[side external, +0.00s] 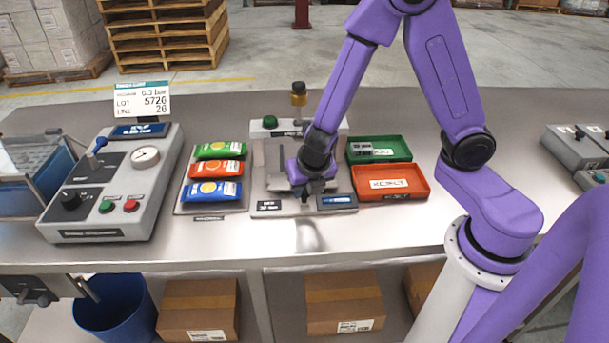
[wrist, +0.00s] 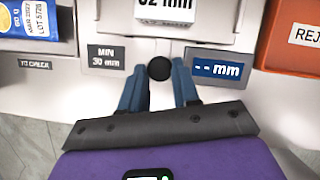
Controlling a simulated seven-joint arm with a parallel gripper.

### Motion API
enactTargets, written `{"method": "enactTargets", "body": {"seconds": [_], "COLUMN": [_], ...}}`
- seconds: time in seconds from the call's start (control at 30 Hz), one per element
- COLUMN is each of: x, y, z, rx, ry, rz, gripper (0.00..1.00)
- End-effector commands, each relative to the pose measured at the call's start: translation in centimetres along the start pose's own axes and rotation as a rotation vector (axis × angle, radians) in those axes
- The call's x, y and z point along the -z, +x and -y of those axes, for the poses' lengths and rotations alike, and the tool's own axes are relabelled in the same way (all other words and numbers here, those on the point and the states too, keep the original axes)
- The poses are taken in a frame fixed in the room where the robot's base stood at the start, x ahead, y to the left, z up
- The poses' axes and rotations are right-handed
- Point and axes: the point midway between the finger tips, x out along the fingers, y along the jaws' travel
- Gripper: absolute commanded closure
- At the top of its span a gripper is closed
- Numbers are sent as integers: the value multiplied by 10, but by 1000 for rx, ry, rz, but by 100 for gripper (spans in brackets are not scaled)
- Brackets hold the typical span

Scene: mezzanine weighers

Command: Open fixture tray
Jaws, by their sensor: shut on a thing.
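The grey fixture (side external: 272,190) stands in the middle of the steel bench, with my gripper (side external: 305,194) at its front. In the wrist view, the tray (wrist: 120,22) shows at the top, with a white block marked in mm (wrist: 168,10) on it. A round black knob (wrist: 159,68) sits at the tray's front. The two blue fingers of my gripper (wrist: 159,76) stand on either side of the knob and are shut on it. In the side view the knob is hidden by my gripper, and how far the tray is out cannot be told.
A panel with three pouches (side external: 212,175) lies left of the fixture. Green (side external: 380,149) and orange (side external: 391,182) bins stand close on its right. A grey control box (side external: 112,185) is further left. The bench front (side external: 300,236) before the fixture is clear.

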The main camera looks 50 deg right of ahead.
Motion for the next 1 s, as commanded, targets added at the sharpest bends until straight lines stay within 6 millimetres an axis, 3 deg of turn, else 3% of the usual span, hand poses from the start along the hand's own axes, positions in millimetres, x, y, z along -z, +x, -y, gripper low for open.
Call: {"method": "enactTargets", "body": {"seconds": [0.27, 0.3, 0.37, 0.73, 1.0], "x": [0, 0, 0, 0, 0], "y": [0, 0, 0, -3, -26], "z": [0, 0, 0, 0, -1], "rx": [-1, -1, -1, -1, -4], "ry": [1, 1, 1, 0, 1], "rz": [0, 0, 0, 2, 3], "gripper": [100, 60, 44, 44, 44]}}
